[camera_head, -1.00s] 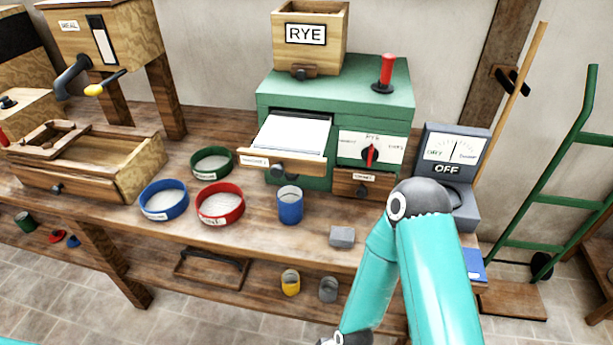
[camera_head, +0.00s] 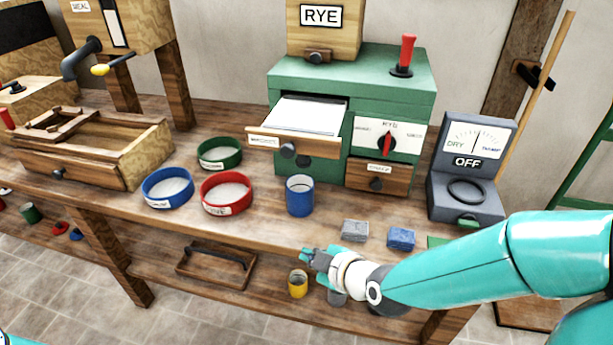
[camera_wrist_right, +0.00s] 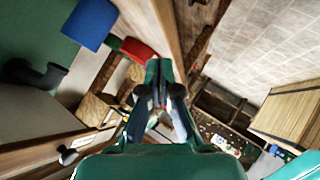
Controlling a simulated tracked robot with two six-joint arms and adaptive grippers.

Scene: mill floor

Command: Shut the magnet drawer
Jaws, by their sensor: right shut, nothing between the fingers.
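The magnet drawer (camera_head: 318,147) sticks out of the upper left front of the green machine (camera_head: 340,75) in the head view. It has a wooden front, a dark round knob and a small label too blurred to read surely. A pale sheet or tray shows inside it. My right gripper (camera_head: 308,258) is shut and empty, in front of the bench's front edge, below and clear of the drawer. In the right wrist view the gripper's fingers (camera_wrist_right: 158,75) are together with nothing between them. My left gripper is out of view.
A blue cup (camera_head: 300,196) stands on the bench in front of the drawer. Red (camera_head: 227,204), blue (camera_head: 167,198) and green (camera_head: 219,160) rings lie left of it. A grey block (camera_head: 355,230) and blue block (camera_head: 401,238) are at the front edge. A smaller drawer (camera_head: 378,177) is shut.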

